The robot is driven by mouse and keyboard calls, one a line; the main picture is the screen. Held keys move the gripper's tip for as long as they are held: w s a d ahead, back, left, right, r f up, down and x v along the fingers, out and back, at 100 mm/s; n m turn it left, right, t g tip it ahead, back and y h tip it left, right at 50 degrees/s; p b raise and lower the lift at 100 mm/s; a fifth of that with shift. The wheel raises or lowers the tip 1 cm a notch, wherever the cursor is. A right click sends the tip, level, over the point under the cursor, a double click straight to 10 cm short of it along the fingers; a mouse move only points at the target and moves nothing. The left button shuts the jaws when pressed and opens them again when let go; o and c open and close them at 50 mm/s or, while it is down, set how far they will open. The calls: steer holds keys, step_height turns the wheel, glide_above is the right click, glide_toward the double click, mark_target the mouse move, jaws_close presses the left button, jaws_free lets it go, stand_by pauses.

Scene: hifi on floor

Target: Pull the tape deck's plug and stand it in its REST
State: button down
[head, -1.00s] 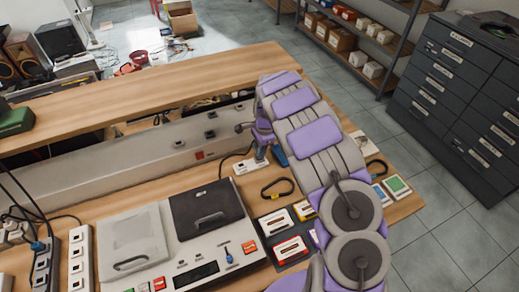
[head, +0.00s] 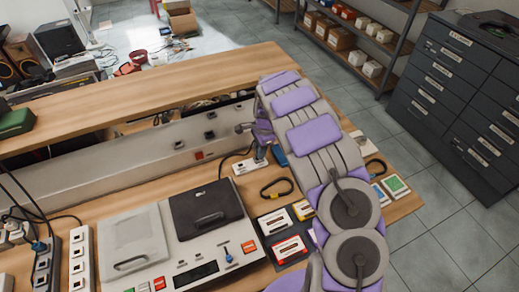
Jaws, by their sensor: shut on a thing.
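The grey tape deck (head: 150,238) sits on the wooden bench, with a black lid and a blue slider. My gripper (head: 261,146) reaches down behind it, over a small white socket block (head: 249,167). It is shut on a small grey plug (head: 261,154), mostly hidden by the jaws. The plug is upright at the right end of the block; I cannot tell whether it is seated there. A black cable (head: 226,160) runs near the block. I cannot make out which thing is the REST.
White power strips (head: 80,258) with plugs and cables stand at left. A black carabiner-like loop (head: 277,188) and several cassettes (head: 290,248) lie right of the deck. A raised wooden shelf (head: 150,92) runs behind. A blue object (head: 280,156) is close beside my gripper.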

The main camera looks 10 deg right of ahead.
steer(key=shift+f, duration=0.9)
stand_by(1.3)
steer(key=c, duration=0.8)
jaws_free()
steer(key=shift+c, duration=0.2)
step_height(320, 180, up, 22)
steer(key=d+p, duration=0.2)
steer(key=p, duration=0.4)
steer(key=shift+w, duration=0.15)
steer(key=shift+d, duration=0.1)
